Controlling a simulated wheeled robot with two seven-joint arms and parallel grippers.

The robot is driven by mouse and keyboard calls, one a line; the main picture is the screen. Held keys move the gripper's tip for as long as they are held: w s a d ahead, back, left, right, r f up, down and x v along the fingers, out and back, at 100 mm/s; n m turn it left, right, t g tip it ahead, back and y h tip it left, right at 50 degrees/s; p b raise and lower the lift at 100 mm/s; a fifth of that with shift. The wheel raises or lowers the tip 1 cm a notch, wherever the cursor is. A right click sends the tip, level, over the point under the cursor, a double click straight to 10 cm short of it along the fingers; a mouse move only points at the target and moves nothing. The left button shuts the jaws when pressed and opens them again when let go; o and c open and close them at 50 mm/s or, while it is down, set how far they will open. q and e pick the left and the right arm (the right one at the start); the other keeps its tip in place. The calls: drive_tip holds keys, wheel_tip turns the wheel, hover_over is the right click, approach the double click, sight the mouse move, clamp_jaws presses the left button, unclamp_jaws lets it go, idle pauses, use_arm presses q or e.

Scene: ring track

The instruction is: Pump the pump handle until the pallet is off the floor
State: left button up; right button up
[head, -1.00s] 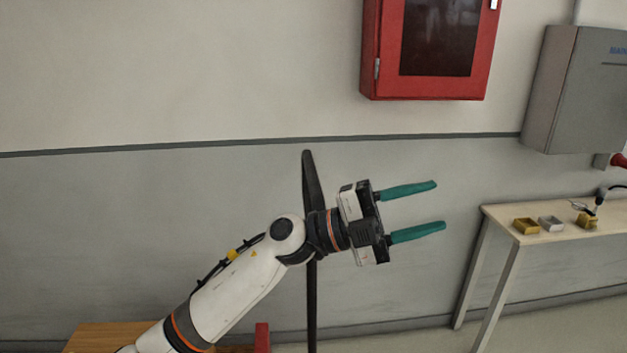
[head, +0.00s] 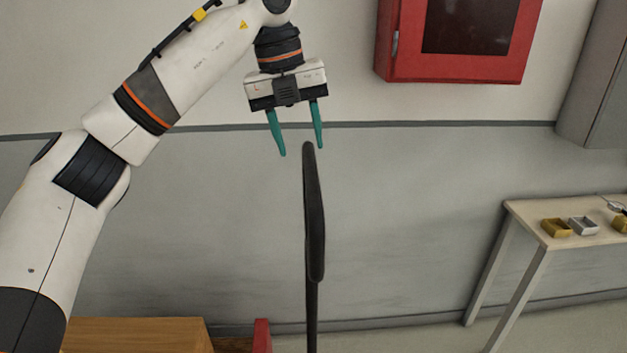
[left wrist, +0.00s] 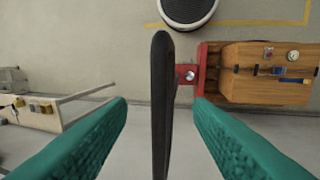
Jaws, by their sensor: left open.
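The pump handle (head: 314,220) is a long dark bar standing upright in the middle of the head view. My left gripper (head: 301,151) points down with its teal fingers apart, just above the handle's top end. In the left wrist view, the handle (left wrist: 161,100) runs between the two open fingers, without visible contact. A red jack part (left wrist: 188,78) joins a wooden load (left wrist: 235,90), which also shows in the head view (head: 140,335). Whether this load is the pallet or a box on it, and any gap to the floor, I cannot tell. My right gripper is not in view.
A red wall cabinet (head: 455,65) hangs at the upper right, with a grey box (head: 598,85) beside it. A pale table (head: 540,222) with small trays stands at the right. The space around the handle's upper part looks clear.

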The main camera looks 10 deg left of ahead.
sight(313, 190)
use_arm(q)
drive_tip(key=f, duration=0.3)
drive_tip(key=d+f, duration=0.1)
drive_tip(key=f, duration=0.1)
drive_tip(key=shift+w+f+p, duration=0.2)
drive_tip(key=shift+f+p, duration=0.1)
drive_tip(key=shift+p, duration=0.05)
drive_tip(key=f, duration=0.3)
drive_tip(key=shift+w+d+f, duration=0.2)
drive_tip(key=shift+w+d, duration=0.05)
drive_tip(key=shift+d, duration=0.1)
drive_tip(key=shift+f+p, duration=0.2)
drive_tip(key=shift+p, duration=0.1)
drive_tip(key=shift+f, duration=0.2)
drive_tip(key=shift+d, duration=0.1)
drive_tip(key=c, duration=0.6)
clamp_jaws()
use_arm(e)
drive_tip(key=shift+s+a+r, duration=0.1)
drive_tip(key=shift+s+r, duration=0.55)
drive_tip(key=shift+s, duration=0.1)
